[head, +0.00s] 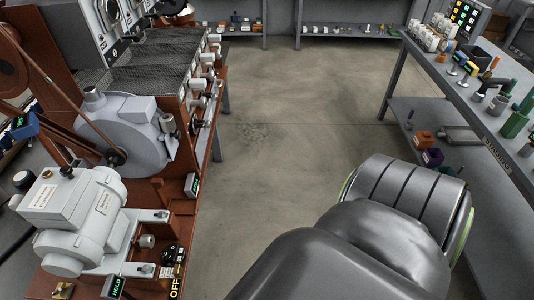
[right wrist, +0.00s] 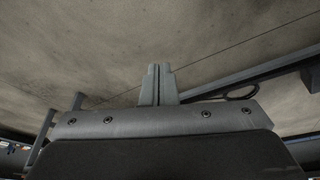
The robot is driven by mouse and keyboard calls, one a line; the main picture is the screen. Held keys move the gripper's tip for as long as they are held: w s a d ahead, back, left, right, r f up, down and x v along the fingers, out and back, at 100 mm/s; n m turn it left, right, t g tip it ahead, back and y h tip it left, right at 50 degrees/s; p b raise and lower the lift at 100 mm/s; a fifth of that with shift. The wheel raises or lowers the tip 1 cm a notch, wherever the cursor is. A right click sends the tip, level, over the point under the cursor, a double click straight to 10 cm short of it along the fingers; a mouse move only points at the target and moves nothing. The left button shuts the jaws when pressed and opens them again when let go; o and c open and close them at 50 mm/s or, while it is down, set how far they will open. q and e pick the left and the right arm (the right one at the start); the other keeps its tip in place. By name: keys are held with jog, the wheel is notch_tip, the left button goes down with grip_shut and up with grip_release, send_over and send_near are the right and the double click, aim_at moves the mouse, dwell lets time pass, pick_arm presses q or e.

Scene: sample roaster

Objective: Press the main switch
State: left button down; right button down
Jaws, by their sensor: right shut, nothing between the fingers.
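A round black control (head: 173,254), which looks like the main switch, is at the bottom left of the head view, at the right edge of the brown machine base. A black label reading OFF (head: 175,288) in yellow stands just below it. My right gripper (right wrist: 158,70) shows in the right wrist view, its two fingers together and empty, over bare floor. The switch is not in that view. In the head view my grey arm fills the lower right, apart from the switch, and no gripper fingers show. My left gripper is in neither view.
A grey motor (head: 75,215) stands left of the switch, with a small green-lit HELD display (head: 115,287) below it. A grey blower housing (head: 125,130) is behind. A shelved bench (head: 480,110) with jars and tools lines the right. Open floor (head: 290,120) lies between.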

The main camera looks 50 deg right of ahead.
jog(key=shift+s+d+f, duration=0.25)
jog(key=shift+s+f, duration=0.35)
jog(key=shift+s, duration=0.35)
jog(key=s+d+f+m+g, duration=0.1)
jog(key=s+f, duration=0.2)
jog(key=s, duration=0.6)
jog(key=s+d+f+m+g+h, duration=0.1)
jog(key=s+f, duration=0.3)
jog(key=s, duration=0.4)
jog(key=shift+s+d+g, duration=0.3)
jog(key=shift+s+d, duration=0.1)
jog(key=shift+d, duration=0.2)
